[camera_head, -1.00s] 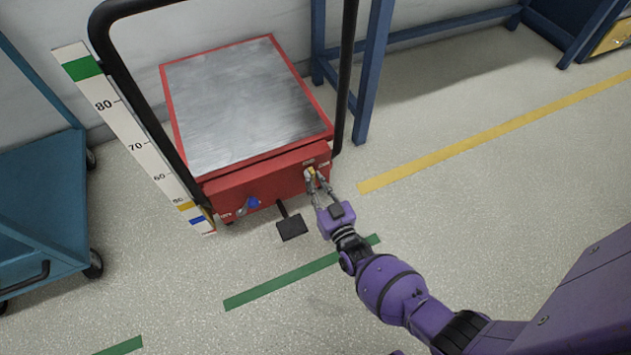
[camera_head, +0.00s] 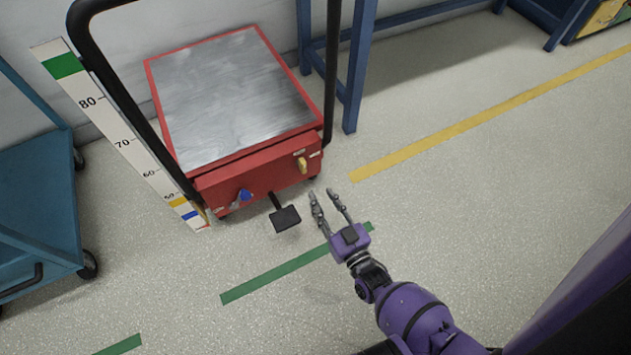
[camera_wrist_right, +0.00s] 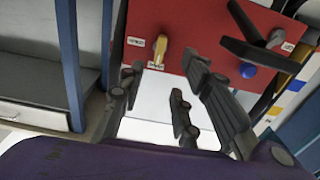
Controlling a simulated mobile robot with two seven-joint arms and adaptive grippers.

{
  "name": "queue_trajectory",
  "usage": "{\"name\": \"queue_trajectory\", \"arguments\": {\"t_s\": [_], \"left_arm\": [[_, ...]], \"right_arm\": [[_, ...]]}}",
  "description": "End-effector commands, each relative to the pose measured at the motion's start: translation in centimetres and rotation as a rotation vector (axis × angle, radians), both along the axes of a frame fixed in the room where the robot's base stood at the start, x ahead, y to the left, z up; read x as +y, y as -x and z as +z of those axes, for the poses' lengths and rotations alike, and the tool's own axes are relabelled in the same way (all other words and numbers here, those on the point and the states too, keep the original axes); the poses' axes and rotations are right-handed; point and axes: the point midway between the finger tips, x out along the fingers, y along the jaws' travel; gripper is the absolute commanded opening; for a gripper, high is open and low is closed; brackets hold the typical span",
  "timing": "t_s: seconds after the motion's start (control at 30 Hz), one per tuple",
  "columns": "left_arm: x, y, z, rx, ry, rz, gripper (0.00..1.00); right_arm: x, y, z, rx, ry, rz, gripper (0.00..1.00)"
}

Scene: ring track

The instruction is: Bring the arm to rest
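My right gripper (camera_head: 327,192) is open and empty in the head view, its two fingers apart and pointing at the red lift cart (camera_head: 258,178). It stands clear of the cart's front panel, over the floor. In the right wrist view my right gripper (camera_wrist_right: 155,95) also shows open with nothing between its fingers. The yellow knob (camera_head: 302,164) on the cart's front is apart from the fingers; it also shows in the right wrist view (camera_wrist_right: 160,57). My left gripper is in neither view.
A blue knob (camera_head: 244,195) and a black pedal (camera_head: 286,218) are on the cart's front. A height scale (camera_head: 120,138) stands at its left. A teal trolley (camera_head: 35,200) is at the left edge, a blue bench frame (camera_head: 357,70) behind right. The floor at right is clear.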

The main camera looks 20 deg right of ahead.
Motion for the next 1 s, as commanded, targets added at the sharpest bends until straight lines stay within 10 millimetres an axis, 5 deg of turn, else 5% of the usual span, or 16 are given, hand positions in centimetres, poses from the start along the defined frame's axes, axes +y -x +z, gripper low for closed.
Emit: {"name": "queue_trajectory", "arguments": {"t_s": [0.2,0.77,0.87,1.0], "left_arm": [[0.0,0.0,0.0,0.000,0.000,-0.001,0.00],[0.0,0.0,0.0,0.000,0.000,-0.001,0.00],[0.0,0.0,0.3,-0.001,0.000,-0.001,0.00],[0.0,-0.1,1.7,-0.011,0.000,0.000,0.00]], "right_arm": [[0.0,1.7,0.0,-0.001,0.000,0.000,0.31],[0.0,1.9,0.0,0.003,0.000,0.001,0.31],[0.1,3.5,-0.3,0.041,0.000,0.010,0.31],[0.6,9.6,-1.0,0.202,-0.001,0.044,0.31]]}}
